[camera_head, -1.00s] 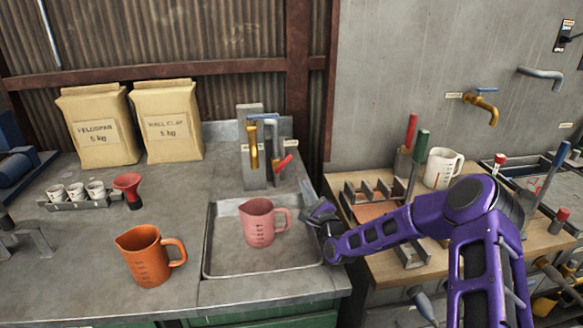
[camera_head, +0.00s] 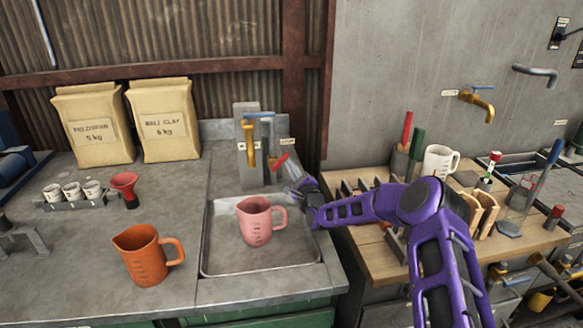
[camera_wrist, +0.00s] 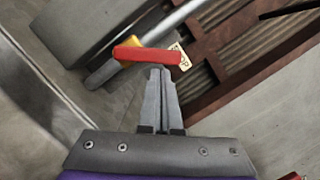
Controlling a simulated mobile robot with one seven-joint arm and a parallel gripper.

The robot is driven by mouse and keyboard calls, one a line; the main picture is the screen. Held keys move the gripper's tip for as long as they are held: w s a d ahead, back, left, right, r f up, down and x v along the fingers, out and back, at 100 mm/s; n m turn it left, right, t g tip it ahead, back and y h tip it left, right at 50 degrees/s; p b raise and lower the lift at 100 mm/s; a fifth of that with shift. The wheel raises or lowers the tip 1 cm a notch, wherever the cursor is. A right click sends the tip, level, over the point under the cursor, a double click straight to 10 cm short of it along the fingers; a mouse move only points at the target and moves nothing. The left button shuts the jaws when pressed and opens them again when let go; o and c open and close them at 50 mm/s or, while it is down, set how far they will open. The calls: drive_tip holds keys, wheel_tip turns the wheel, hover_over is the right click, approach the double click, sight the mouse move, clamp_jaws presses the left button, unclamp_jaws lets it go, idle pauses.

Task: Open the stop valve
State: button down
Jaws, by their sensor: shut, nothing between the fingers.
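The stop valve's red lever (camera_head: 281,161) sits low at the right of the tap block above the sink. In the wrist view the red lever (camera_wrist: 147,55) lies across the picture, with a yellow part at its left and a tag (camera_wrist: 184,57), partly readable as "STOP", at its right. My gripper (camera_head: 292,168) is close to the lever, at its lower right. In the wrist view my gripper (camera_wrist: 160,72) is shut and empty, its fingertips right at the lever's near edge. I cannot tell whether they touch it.
A pink jug (camera_head: 256,222) stands in the shallow sink (camera_head: 230,264) below my gripper. A brass tap (camera_head: 248,140) with a blue handle (camera_head: 262,115) is left of the lever. An orange jug (camera_head: 147,256) stands on the counter. A wooden bench (camera_head: 385,262) with tools is right.

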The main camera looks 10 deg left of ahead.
sight(283, 156)
drive_tip(key=shift+a+r+n+b, duration=0.15)
drive_tip(key=shift+r+n+b, duration=0.3)
drive_tip(key=shift+n+b, duration=0.7)
drive_tip(key=n+b, duration=0.1)
drive_tip(key=n, duration=0.1)
drive_tip(key=a+r+n+g+b, duration=0.1)
drive_tip(key=n+b, duration=0.1)
drive_tip(key=shift+s+a+r+b, duration=0.1)
drive_tip(key=shift+s+r+b, duration=0.1)
drive_tip(key=shift+b, duration=0.1)
drive_tip(key=shift+a+r+b, duration=0.1)
drive_tip(key=shift+r+b, duration=0.05)
drive_tip(key=shift+b, duration=0.15)
drive_tip(key=shift+a+r, duration=0.15)
drive_tip(key=shift+r, duration=0.05)
drive_tip(key=shift+s, duration=0.15)
idle(0.3)
